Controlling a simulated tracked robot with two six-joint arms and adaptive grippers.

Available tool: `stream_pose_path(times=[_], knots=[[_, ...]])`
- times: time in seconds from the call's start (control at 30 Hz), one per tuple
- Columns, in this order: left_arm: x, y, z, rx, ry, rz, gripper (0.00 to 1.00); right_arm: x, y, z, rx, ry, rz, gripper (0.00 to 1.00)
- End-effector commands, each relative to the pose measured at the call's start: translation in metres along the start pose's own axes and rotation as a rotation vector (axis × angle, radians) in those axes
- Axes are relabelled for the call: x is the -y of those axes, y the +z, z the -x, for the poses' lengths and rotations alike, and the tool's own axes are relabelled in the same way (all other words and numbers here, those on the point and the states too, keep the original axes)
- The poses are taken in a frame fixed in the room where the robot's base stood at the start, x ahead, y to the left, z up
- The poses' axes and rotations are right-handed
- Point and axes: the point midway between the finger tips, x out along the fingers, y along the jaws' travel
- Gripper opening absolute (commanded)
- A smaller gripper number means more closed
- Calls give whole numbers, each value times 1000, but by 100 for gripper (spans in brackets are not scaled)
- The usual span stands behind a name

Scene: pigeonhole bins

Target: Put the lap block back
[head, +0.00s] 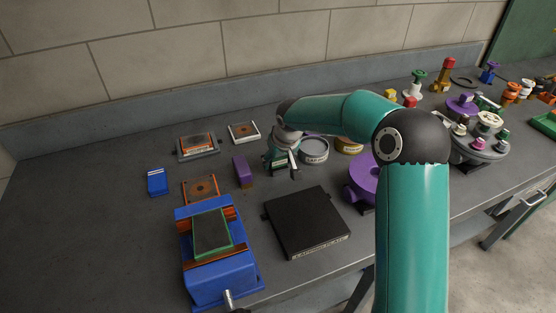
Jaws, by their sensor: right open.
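No block carries a label I can read as the lap block. A small purple block (243,171) with a brownish lower part stands left of my right gripper. A blue block (157,182) with a pale stripe lies farther left. A black square plate (306,222), with small lettering on its front edge, lies on the bench in front of my right gripper. My right gripper (293,173) points down near the bench, open, apart from the purple block. Nothing shows between its fingers. My left gripper is out of view.
A blue vise (218,283) holds a dark green-edged slab (211,232). Framed orange plates (198,145) and a white-edged one (243,132) lie behind. Round tins (314,150) stand beside my gripper. A purple round piece (361,180) is partly behind my arm. Knobbed parts crowd the right.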

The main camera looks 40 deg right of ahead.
Motion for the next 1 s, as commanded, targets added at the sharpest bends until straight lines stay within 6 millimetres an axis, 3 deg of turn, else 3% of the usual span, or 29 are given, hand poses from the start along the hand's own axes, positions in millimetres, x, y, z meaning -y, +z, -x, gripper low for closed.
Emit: stream_pose_path(times=[0.1, 0.3, 0.67, 1.0], knots=[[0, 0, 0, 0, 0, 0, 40, 0, 0, 0, 1, 0, 0, 62], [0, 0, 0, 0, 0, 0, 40, 0, 0, 0, 1, 0, 0, 91], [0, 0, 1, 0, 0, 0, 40, 0, 1, 1, 3, 0, 0, 91], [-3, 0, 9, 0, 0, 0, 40, 0, 0, 27, 1, 0, 0, 91]])
